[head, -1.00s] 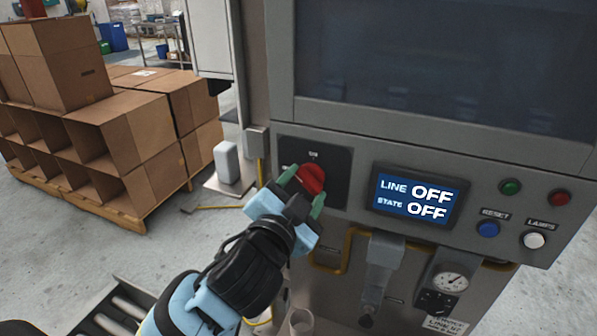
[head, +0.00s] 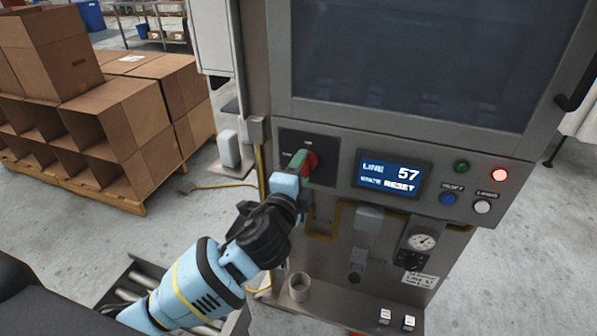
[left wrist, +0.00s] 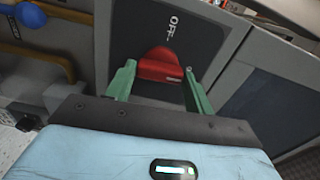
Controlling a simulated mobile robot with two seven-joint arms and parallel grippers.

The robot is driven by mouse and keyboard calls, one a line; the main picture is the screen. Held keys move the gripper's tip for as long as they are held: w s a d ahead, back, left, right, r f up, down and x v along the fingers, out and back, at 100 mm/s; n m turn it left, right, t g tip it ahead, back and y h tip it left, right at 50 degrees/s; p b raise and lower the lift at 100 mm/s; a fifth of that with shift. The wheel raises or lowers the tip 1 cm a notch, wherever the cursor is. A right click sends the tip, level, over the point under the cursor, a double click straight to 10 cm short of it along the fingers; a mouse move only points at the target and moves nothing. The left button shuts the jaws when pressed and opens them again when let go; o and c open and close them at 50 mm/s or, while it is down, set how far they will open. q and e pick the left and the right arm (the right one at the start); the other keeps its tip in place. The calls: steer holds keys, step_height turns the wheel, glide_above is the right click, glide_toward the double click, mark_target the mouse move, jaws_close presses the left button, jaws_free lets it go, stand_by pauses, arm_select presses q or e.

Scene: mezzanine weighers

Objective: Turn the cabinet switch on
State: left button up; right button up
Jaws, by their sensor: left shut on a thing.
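The cabinet switch is a red rotary knob (head: 311,161) on a dark plate (head: 323,176) at the left of the cabinet's control panel. My left gripper (head: 300,160) is at the knob, with its green fingers shut on it. In the left wrist view the red knob (left wrist: 160,65) sits between the two fingers, and an "OFF" label shows beside it. The gripper partly hides the knob in the head view. The display (head: 392,175) reads "LINE 57" and "STATE RESET". My right gripper is not in view.
Right of the display are a green button (head: 461,166), a lit red one (head: 500,175), a blue one (head: 449,199) and a white one (head: 482,207). A cup (head: 300,286) stands below the panel. Cardboard boxes (head: 120,115) on a pallet stand left.

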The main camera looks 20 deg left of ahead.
arm_select(q)
steer(key=shift+r+m, duration=0.1)
steer(key=shift+m, duration=0.4)
steer(key=o, duration=1)
steer(key=shift+s, duration=0.5)
steer(key=shift+s+a, duration=0.15)
steer(key=shift+s, duration=3.2)
